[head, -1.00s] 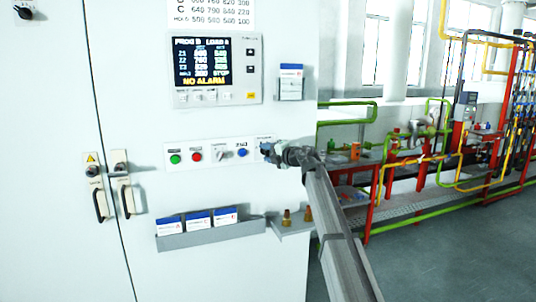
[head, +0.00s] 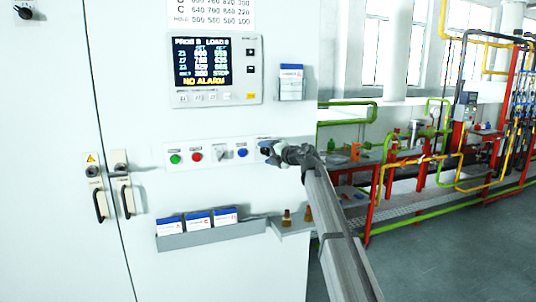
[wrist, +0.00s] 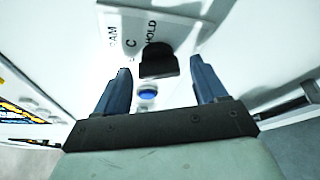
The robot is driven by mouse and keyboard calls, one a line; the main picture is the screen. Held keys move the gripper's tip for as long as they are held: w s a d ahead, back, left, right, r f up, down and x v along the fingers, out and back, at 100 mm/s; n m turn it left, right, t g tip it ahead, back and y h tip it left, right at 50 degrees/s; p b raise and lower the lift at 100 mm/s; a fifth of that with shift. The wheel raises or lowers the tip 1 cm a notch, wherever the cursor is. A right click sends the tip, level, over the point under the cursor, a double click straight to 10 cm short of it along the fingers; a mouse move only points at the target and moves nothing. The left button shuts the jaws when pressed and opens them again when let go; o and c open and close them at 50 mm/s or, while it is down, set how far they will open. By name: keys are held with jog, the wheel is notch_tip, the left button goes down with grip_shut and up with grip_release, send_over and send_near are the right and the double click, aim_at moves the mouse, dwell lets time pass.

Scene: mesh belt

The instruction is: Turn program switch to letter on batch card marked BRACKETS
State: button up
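The program switch is a black knob (wrist: 158,62) in the wrist view, on a white plate with "C" and "HOLD" lettering beside it. In the head view its dark knob (head: 265,150) is at the right end of the control row, partly hidden by my gripper. My gripper (wrist: 160,85) is open, with its two dark fingers apart either side of the knob in the picture; contact is not visible. It also shows in the head view (head: 274,155). Three batch cards (head: 198,221) stand in a grey tray, and another card (head: 291,82) hangs at upper right. Their titles are too small to read.
Beside the switch are a blue button (head: 242,153), a small selector (head: 221,153), a red button (head: 196,157) and a green button (head: 175,159). The display (head: 202,62) above reads "NO ALARM". A shelf (head: 290,228) with small brass-coloured items is below my arm.

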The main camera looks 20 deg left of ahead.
jog(key=v, duration=1.4)
jog(key=shift+a, duration=0.1)
dwell(0.3)
